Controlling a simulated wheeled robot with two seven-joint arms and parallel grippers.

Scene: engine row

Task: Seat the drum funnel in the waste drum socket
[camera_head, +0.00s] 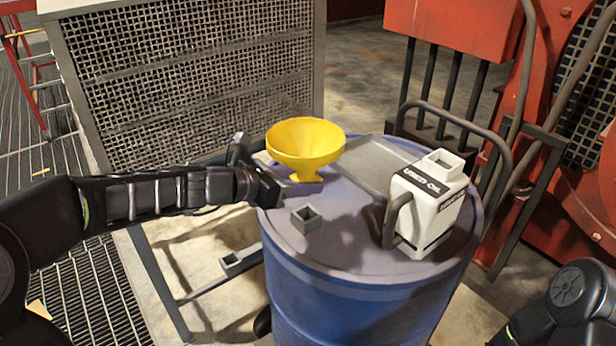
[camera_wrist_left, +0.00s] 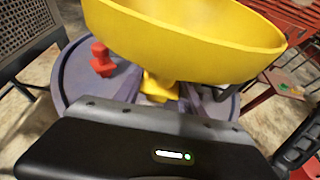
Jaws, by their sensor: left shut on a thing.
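The yellow drum funnel (camera_head: 305,148) is upright, its wide bowl opening upward, above the left part of the drum top. My left gripper (camera_head: 288,184) comes in from the left and is shut on the funnel's narrow lower part. In the left wrist view the funnel (camera_wrist_left: 185,40) fills the top, with its neck between the fingers (camera_wrist_left: 165,92). The waste drum socket (camera_head: 307,219) is a small grey square collar with an open top, on the blue drum (camera_head: 345,300). The socket stands apart from the funnel, nearer the drum's front edge. My right gripper is out of view.
A white used oil jug (camera_head: 430,205) stands on the drum's right side. A grey tray (camera_head: 375,165) lies behind. A red object (camera_wrist_left: 102,60) shows on the drum in the left wrist view. A mesh-panelled frame (camera_head: 190,75) stands behind on the left, red machinery (camera_head: 460,30) on the right.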

